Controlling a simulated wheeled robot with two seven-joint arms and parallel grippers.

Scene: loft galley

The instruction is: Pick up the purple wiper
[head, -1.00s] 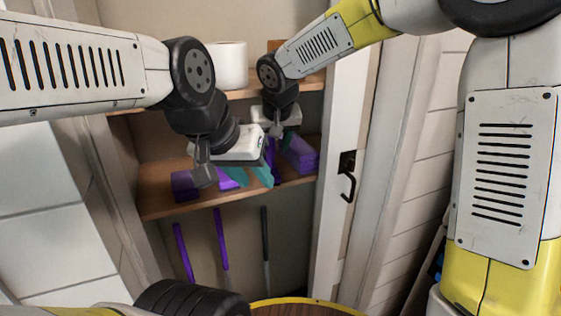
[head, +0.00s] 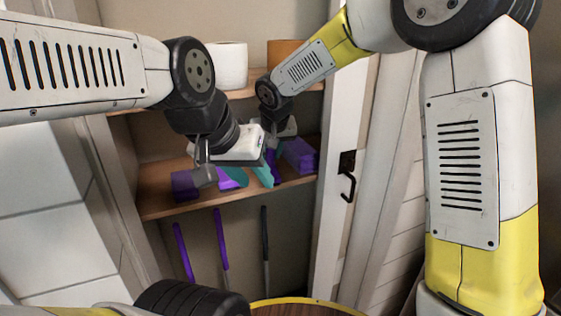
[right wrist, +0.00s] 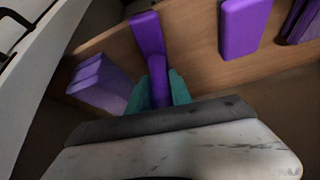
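The purple wiper (right wrist: 147,32) lies on the wooden shelf in the right wrist view, with a wide flat head and a narrower handle. My right gripper (right wrist: 160,84) has its teal fingers on either side of the handle. They look very close to it, but I cannot tell whether they press on it. In the head view my right gripper (head: 279,144) is at the shelf, partly hidden behind my left gripper. My left gripper (head: 250,176) is lower and nearer, with its teal fingers apart and nothing seen between them.
Purple blocks or cloths (head: 300,155) lie on the shelf (head: 160,203). Another purple block (right wrist: 240,28) shows in the right wrist view. A white roll (head: 228,65) stands on the upper shelf. Long handles (head: 222,240) hang below. A door with a black handle (head: 347,182) stands right.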

